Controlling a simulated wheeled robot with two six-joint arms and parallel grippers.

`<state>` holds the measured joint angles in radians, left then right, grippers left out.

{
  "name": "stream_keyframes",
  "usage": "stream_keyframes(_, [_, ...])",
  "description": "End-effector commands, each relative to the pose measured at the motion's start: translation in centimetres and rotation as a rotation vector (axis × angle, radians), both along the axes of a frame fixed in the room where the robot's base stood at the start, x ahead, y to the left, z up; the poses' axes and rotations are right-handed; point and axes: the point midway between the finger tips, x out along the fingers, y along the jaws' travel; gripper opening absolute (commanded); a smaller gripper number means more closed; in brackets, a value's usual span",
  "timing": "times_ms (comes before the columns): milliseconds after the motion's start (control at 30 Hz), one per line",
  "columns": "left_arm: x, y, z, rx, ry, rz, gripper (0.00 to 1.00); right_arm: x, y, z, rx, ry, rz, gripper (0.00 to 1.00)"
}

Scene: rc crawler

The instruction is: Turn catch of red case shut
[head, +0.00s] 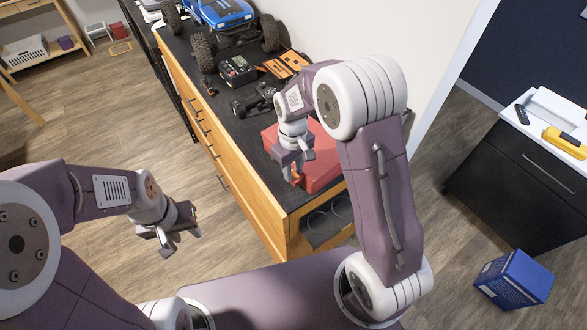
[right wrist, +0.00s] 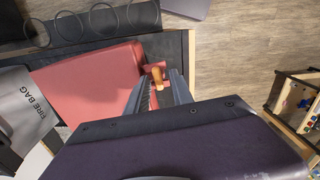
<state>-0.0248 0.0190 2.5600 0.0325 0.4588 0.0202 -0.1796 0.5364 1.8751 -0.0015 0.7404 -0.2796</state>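The red case (head: 322,172) lies on the dark worktop near its front end, partly hidden behind my right arm. Its orange catch (head: 297,176) is on the side facing the drawers. In the right wrist view the red case (right wrist: 92,85) fills the left half, and the orange catch (right wrist: 157,76) sticks out at its edge. My right gripper (head: 291,168) points down at the catch. Its fingers (right wrist: 158,88) stand apart on either side of the catch; contact cannot be made out. My left gripper (head: 180,243) is open and empty above the floor, left of the cabinet.
A grey bag (right wrist: 28,108) lies beside the case. A black transmitter (head: 255,100), a charger (head: 237,70) and a blue crawler (head: 222,14) stand further back on the worktop (head: 232,127). A blue box (head: 513,280) stands on the floor at right.

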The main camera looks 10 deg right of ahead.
Motion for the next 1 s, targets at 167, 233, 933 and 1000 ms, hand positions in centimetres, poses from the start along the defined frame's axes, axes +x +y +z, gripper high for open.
stream_keyframes(167, [0.0,0.0,0.0,0.000,0.000,0.000,0.36,0.1,-0.1,0.0,-0.001,-0.002,0.000,0.33])
stream_keyframes(233, [0.0,0.0,0.0,0.000,0.000,0.000,0.36,0.1,-0.1,0.0,-0.001,-0.002,0.000,0.33])
stream_keyframes(933, [0.0,0.0,5.1,0.000,0.000,0.000,0.36,0.4,0.0,5.5,-0.001,-0.003,-0.003,0.33])
stream_keyframes(1000, [0.0,0.0,6.3,0.000,0.000,0.000,0.36,0.4,0.1,6.8,-0.001,-0.002,-0.004,0.33])
